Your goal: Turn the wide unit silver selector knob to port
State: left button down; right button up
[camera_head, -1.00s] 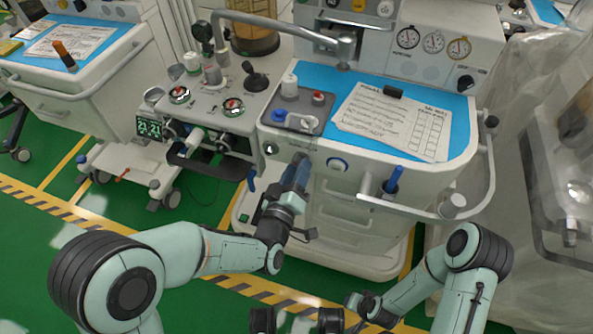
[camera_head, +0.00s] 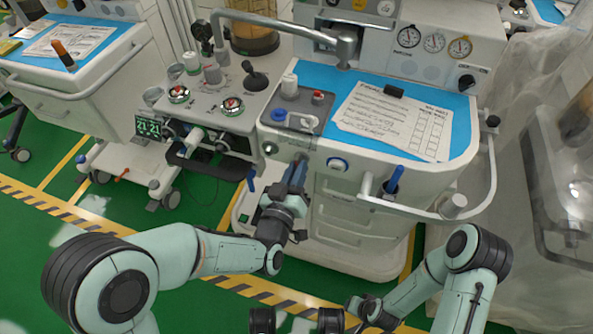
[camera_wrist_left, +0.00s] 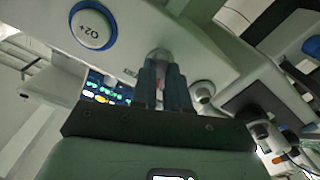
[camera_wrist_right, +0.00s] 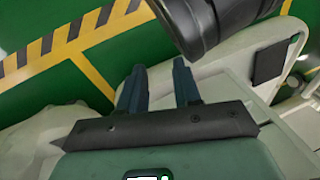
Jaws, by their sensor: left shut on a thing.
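The silver selector knob (camera_wrist_left: 158,57) is on the front panel of the wide unit (camera_head: 330,225), left of the round blue-ringed button in the head view. In the left wrist view the knob shows between the fingertips of my left gripper (camera_wrist_left: 162,78). My left gripper is shut on it, and in the head view the fingers (camera_head: 296,172) cover most of the knob. A small red mark shows between the fingers. Which way the knob points I cannot tell. My right gripper (camera_wrist_right: 159,85) is open and empty, low in front of the unit.
The blue-ringed O2+ button (camera_head: 338,164) is beside the knob. A narrower unit (camera_head: 215,110) stands at left.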

pick_arm(q)
jog(key=shift+a+m+p, duration=0.1)
jog(key=shift+m+p, duration=0.6)
jog(key=shift+m, duration=5.9)
pick_arm(e)
jog(key=shift+w+a+r, duration=0.2)
jog(key=shift+w+r, duration=0.15)
jog(key=shift+r, duration=0.25)
jog(key=shift+w+a+r, duration=0.15)
jog(key=shift+w+r, duration=0.15)
jog(key=shift+r, duration=0.3)
pick_arm(q)
jog(key=shift+m, duration=0.3)
pick_arm(e)
jog(key=shift+s, duration=0.1)
pick_arm(q)
jog(key=c, duration=1.1)
grip_release()
pick_arm(e)
jog(key=shift+s, duration=0.15)
